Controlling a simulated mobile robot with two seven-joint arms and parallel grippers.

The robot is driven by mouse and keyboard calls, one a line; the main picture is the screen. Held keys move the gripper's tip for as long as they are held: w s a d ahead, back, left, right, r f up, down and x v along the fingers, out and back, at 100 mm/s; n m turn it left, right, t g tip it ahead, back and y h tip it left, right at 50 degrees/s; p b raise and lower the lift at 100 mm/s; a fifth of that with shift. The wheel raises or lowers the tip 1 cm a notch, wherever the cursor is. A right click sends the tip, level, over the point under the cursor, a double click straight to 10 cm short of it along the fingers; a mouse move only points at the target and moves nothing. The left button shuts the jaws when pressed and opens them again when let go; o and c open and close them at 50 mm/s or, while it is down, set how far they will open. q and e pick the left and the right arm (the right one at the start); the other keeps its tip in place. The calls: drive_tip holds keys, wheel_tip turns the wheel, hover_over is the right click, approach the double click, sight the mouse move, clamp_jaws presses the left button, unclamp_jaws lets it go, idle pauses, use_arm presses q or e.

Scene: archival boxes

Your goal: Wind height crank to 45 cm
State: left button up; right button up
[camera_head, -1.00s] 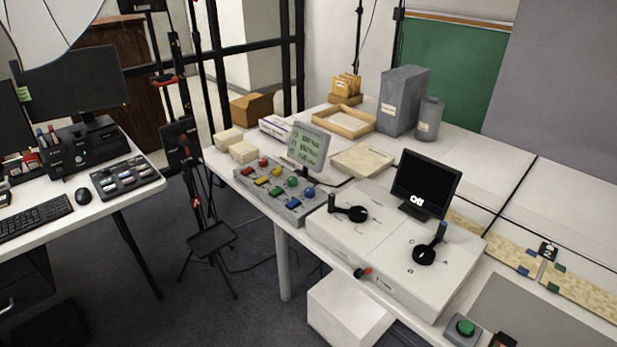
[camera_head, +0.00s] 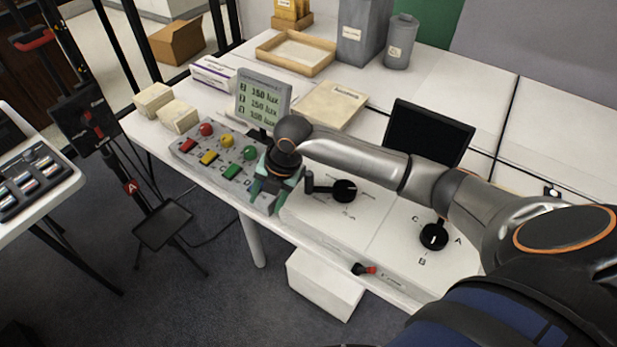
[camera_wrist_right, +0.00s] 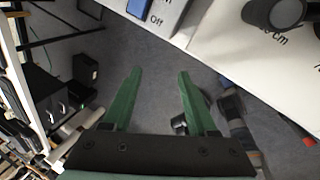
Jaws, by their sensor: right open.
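The black crank (camera_head: 345,190) sits on the white panel box, its upright handle (camera_head: 310,182) on its left side. Small print lies around it, too small to read here. In the right wrist view a dark round part of a control (camera_wrist_right: 278,12) shows at the top right beside print ending in "cm". My right gripper (camera_head: 268,196) points down by the front edge of the grey button box, left of the crank and apart from its handle. In the right wrist view its green fingers (camera_wrist_right: 159,74) are open with only floor between them. My left gripper is not in view.
The grey button box (camera_head: 203,165) carries coloured knobs and buttons, with a lux display (camera_head: 262,98) behind. A second dial (camera_head: 434,236) marked A, B, C and a black screen (camera_head: 428,131) are right. A small red-tipped lever (camera_head: 364,269) juts from the front face. A white box (camera_head: 322,285) stands below.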

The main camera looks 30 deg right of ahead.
sight(309, 174)
drive_tip(key=d+r+n+g+h, duration=0.25)
drive_tip(key=d+r+n, duration=0.45)
drive_tip(key=d+r, duration=0.5)
drive_tip(key=f, duration=0.7)
drive_tip(key=f+b, duration=0.1)
drive_tip(key=f, duration=0.3)
drive_tip(key=shift+a+f, duration=0.25)
drive_tip(key=shift+a, duration=0.15)
clamp_jaws()
